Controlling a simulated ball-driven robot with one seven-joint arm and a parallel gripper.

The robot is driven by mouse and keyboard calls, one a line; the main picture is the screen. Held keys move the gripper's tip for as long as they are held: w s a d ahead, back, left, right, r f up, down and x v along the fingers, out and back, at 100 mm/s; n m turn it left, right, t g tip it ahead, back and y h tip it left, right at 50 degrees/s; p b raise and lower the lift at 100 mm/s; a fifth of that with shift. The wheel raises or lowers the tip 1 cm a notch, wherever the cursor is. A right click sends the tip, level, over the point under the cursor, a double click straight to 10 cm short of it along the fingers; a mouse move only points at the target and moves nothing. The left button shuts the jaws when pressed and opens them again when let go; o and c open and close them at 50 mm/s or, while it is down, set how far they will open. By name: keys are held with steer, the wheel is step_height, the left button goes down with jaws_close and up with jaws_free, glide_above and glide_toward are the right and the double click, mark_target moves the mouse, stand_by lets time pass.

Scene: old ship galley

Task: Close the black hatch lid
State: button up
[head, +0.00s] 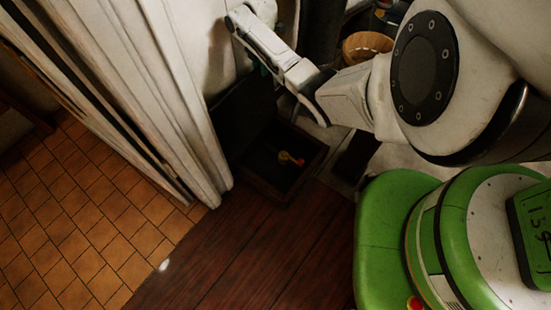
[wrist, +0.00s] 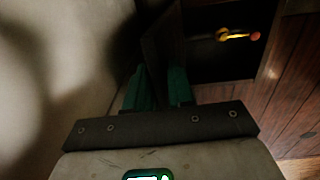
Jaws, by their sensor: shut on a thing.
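The black hatch lid (head: 243,112) stands raised, close to upright, on the wall side of a low dark hatch box (head: 308,172) at floor level. In the wrist view the lid (wrist: 163,45) shows edge-on between the two green fingers of my gripper (wrist: 158,88). My gripper is shut on the lid at its upper part. In the head view the fingertips are mostly hidden behind my arm and in shadow. The hatch opening is uncovered, and a small yellow thing with a red end (head: 288,158) lies inside; it also shows in the wrist view (wrist: 236,35).
A pale curtain or panelled wall (head: 175,110) stands close left of the lid. Dark wooden planks (head: 245,250) are clear in front of the box, with orange tiles (head: 75,220) to the left. A wooden basket (head: 366,47) stands behind. My green base is at the right.

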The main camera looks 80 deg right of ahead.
jaws_close()
steer(key=shift+s+a+r+p, duration=0.1)
steer(key=shift+s+p, duration=0.05)
steer(key=shift+p, duration=0.2)
steer(key=s+a+t+h+p, duration=0.1)
steer(key=s+a+t+p, duration=0.1)
steer(key=s+p, duration=0.4)
steer(key=shift+a+f+t+h, duration=0.2)
steer(key=shift+a+t+h, duration=0.2)
steer(key=shift+a, duration=0.3)
